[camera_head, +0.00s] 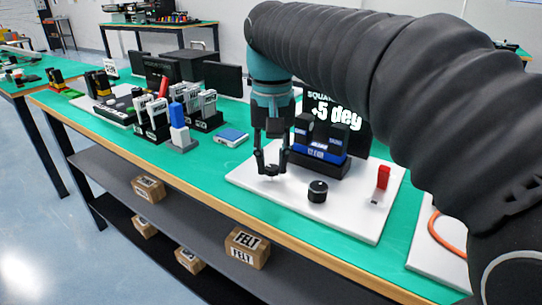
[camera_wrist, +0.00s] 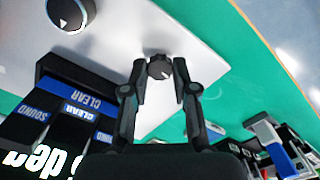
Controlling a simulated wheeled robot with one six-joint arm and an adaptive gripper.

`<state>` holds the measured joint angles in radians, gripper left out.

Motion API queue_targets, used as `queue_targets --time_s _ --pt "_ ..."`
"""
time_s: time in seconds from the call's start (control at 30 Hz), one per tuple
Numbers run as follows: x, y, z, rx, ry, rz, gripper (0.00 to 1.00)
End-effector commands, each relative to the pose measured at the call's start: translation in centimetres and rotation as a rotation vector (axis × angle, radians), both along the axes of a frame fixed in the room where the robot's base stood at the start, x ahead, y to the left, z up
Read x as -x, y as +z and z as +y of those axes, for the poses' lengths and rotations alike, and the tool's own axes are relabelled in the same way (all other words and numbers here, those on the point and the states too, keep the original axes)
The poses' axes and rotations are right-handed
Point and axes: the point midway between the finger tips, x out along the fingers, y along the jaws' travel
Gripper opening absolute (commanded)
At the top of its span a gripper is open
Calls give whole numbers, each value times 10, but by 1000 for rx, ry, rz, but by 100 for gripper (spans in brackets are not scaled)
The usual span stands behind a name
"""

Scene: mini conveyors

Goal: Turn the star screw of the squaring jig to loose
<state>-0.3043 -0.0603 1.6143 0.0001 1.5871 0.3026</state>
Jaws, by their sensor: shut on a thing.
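The squaring jig is a white base plate (camera_head: 345,217) on the green bench. A black sign reading "SQUA..." and "+5 deg" (camera_head: 336,112) stands at its back. The star screw (camera_wrist: 160,67) is a small dark knob with a light mark, near the plate's edge. My gripper (camera_head: 271,168) points down over the plate's left part. In the wrist view its two fingers (camera_wrist: 160,76) are shut on the star screw, one on each side.
A larger black dial (camera_head: 317,191) stands right of my gripper, and a red switch (camera_head: 383,177) farther right. A black block with blue labels (camera_head: 320,153) stands close behind. Blue and white devices (camera_head: 179,125) stand to the left. The plate's front is clear.

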Motion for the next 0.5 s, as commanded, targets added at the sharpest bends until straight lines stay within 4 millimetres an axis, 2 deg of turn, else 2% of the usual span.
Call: queue_targets --time_s 0.23,0.5 --pt "0 -2 0 1 99 3 0" --pt "0 -2 0 1 133 4 0"
